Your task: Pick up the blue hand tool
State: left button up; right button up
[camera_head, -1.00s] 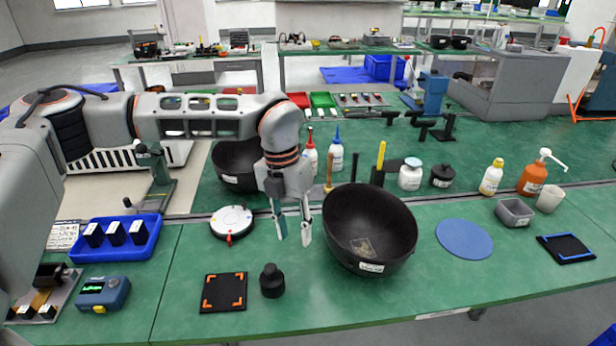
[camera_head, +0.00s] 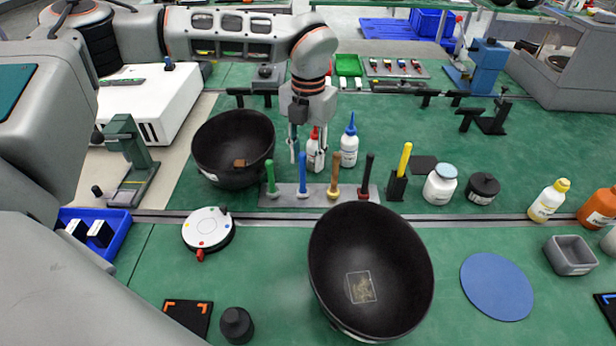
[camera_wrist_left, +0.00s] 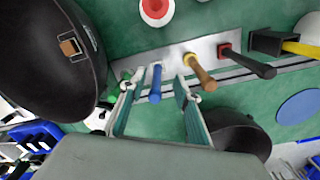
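The blue hand tool (camera_head: 302,176) stands upright in a grey metal rack (camera_head: 284,199), between a green-handled tool (camera_head: 270,177) and a wooden-handled tool (camera_head: 335,174). A black-handled tool (camera_head: 367,174) stands at the rack's right end. My left gripper (camera_head: 306,166) points down above and behind the rack, over the blue tool. In the left wrist view the blue tool (camera_wrist_left: 156,84) shows between the two spread fingers (camera_wrist_left: 156,97), and neither finger visibly touches it. The left gripper is open and empty. My right gripper is not in view.
A large black bowl (camera_head: 322,262) stands in front of the rack, another black bowl (camera_head: 228,130) behind left. Red-capped (camera_head: 312,150) and blue-capped (camera_head: 349,148) bottles stand close behind the rack. A yellow-handled tool (camera_head: 404,160) stands in a black holder at right.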

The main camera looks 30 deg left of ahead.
aim_at(303, 187)
pick_arm(q)
jog(key=f, duration=0.2)
jog(key=s+f, duration=0.1)
jog(key=f, duration=0.3)
jog(key=shift+s+a+f, duration=0.1)
jog(key=shift+s+a, duration=0.15)
jog(key=shift+f, duration=0.4)
jog(key=shift+w, duration=0.1)
grip_shut()
